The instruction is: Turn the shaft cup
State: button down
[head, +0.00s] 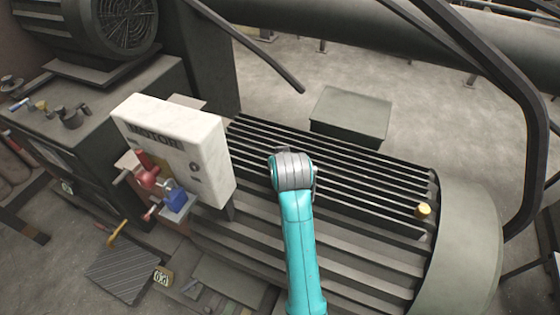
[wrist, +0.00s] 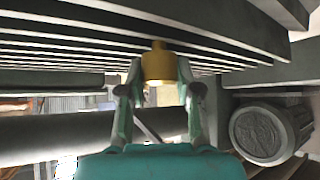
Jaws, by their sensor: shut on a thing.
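In the wrist view a yellow, brass-coloured cup (wrist: 159,65) sits against the dark ribs of the motor housing. I take it to be the shaft cup. My gripper (wrist: 159,84) has a finger on each side of it and is shut on it. The cup's far side and where it is fixed are hidden. In the head view my teal arm reaches over the ribbed motor (head: 345,225). My gripper and the cup it holds are hidden there behind the grey end joint.
A white box (head: 180,145) with red and blue valve parts stands left of my arm. A dark bent pipe (head: 530,110) stands at the right.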

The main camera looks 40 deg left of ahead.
jog(key=m+t+h, duration=0.2)
jog(key=m+h, duration=0.1)
jog(key=m, duration=0.2)
jog(key=shift+m+h, duration=0.3)
jog(key=shift+h, duration=0.1)
dwell(0.3)
jog(key=c, duration=0.8)
grip_release()
jog(key=shift+r, duration=0.1)
jog(key=v, duration=1.2)
jog(key=shift+f, duration=0.2)
